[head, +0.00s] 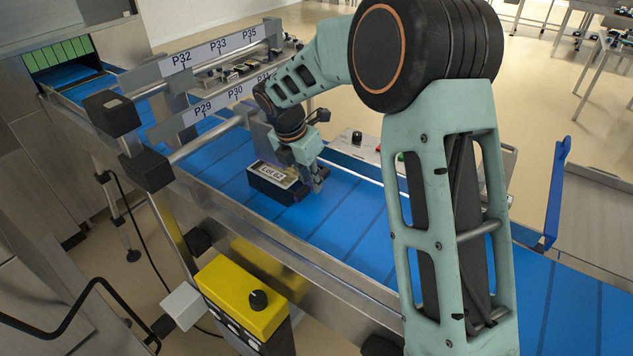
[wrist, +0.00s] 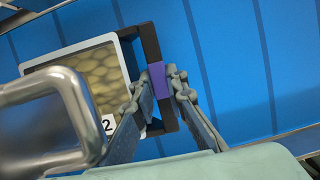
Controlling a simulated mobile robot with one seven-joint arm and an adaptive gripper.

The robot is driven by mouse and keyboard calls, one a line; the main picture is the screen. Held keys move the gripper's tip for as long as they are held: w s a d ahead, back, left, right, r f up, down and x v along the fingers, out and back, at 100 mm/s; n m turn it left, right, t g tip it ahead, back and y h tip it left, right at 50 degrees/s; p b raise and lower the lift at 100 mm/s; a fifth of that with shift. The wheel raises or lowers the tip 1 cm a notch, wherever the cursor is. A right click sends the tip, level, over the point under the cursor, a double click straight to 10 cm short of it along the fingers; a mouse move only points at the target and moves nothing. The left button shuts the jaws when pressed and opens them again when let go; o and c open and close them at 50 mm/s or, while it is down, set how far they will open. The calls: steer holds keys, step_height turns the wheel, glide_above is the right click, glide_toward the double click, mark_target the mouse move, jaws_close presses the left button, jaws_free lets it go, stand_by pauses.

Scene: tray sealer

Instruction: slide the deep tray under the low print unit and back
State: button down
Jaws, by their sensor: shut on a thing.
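The deep tray (head: 272,190) is black with a "Lot 62" label and sits on the blue belt, just in front of the lower labelled rail. In the wrist view its dark wall (wrist: 147,42) frames a lid picturing round, potato-like food. My gripper (head: 318,180) is at the tray's right end in the head view. In the wrist view my gripper (wrist: 160,80) has its fingers on both sides of a purple patch on the tray's end wall, shut on it. A rounded metal part (wrist: 35,115) covers part of the tray. I cannot tell which part is the print unit.
The blue belt (head: 345,215) is clear right of the tray. A yellow control box (head: 235,290) stands at the front. A blue upright bar (head: 557,190) rises at the belt's right.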

steer(key=shift+w+a+r+t+y, duration=0.1)
steer(key=shift+w+a+t+y, duration=0.05)
steer(key=shift+a, duration=0.35)
steer(key=shift+w+a+r+t+y, duration=0.1)
steer(key=shift+a+t+y, duration=0.05)
steer(key=shift+a, duration=0.35)
steer(key=shift+f, duration=0.4)
steer(key=shift+s+d, duration=0.15)
steer(key=shift+d, duration=0.15)
steer(key=shift+s+d+r, duration=0.1)
steer(key=shift+s+d, duration=0.1)
steer(key=shift+d, duration=0.25)
steer(key=shift+s+d, duration=0.65)
steer(key=shift+d, duration=0.35)
steer(key=shift+s+d+f, duration=0.15)
steer(key=shift+s+d, duration=0.5)
steer(key=shift+d, duration=0.2)
steer(key=shift+s+d+f, duration=0.1)
steer(key=shift+s+d, duration=0.5)
steer(key=shift+d, duration=0.2)
steer(key=shift+s+d+r+p, duration=0.1)
steer(key=shift+s+d+p, duration=0.55)
steer(key=shift+s+d, duration=0.55)
steer(key=shift+s+d+r+p, duration=0.1)
steer(key=shift+s+d+p, duration=0.6)
steer(key=shift+d, duration=0.85)
steer(key=shift+s+d+p, duration=0.55)
steer(key=shift+s+d, duration=0.5)
steer(key=shift+d, duration=0.35)
